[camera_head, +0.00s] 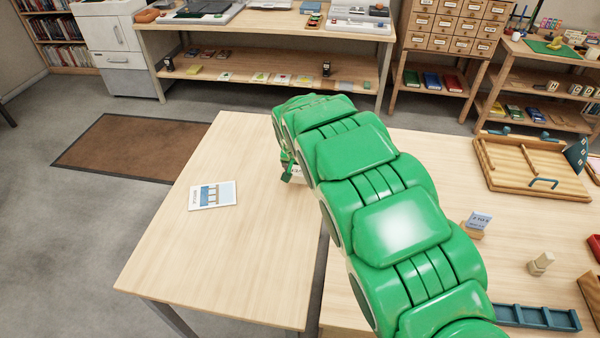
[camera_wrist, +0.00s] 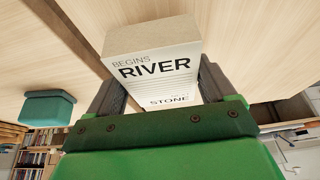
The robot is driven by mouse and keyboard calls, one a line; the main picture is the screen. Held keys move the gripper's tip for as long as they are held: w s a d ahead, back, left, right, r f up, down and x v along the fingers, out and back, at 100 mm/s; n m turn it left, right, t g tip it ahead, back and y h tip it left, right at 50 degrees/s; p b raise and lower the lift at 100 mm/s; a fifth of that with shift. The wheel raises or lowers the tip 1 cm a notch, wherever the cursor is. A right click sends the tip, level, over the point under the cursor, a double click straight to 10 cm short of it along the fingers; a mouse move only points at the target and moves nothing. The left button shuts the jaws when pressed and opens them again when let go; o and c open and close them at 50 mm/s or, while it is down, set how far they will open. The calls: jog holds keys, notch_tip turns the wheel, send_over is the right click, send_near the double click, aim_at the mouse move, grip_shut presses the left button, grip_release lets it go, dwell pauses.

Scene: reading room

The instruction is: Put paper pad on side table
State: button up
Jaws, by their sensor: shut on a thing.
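The paper pad (camera_wrist: 155,68) is a thick white block printed "BEGINS RIVER STONE", with a plain tan edge. In the wrist view it sits between the two dark fingers of my gripper (camera_wrist: 160,82), which is shut on it. In the head view my green arm hides most of the gripper, and only a small pale part of the pad (camera_head: 297,174) shows beside it. The pad is over the pale wooden side table (camera_head: 165,260), towards its right edge. I cannot tell whether the pad touches the tabletop.
A card with a blue picture (camera_head: 212,195) lies on the left part of the side table; the front is clear. A second table at right holds a wooden tray (camera_head: 520,165), a card stand (camera_head: 476,225), a wooden peg piece (camera_head: 540,264) and a blue rack (camera_head: 537,317).

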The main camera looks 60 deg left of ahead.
aim_at(300, 172)
jog(key=shift+a+f, duration=0.15)
jog(key=shift+f, duration=1.6)
jog(key=o, duration=1)
jog(key=shift+f, duration=0.1)
jog(key=shift+c, duration=0.2)
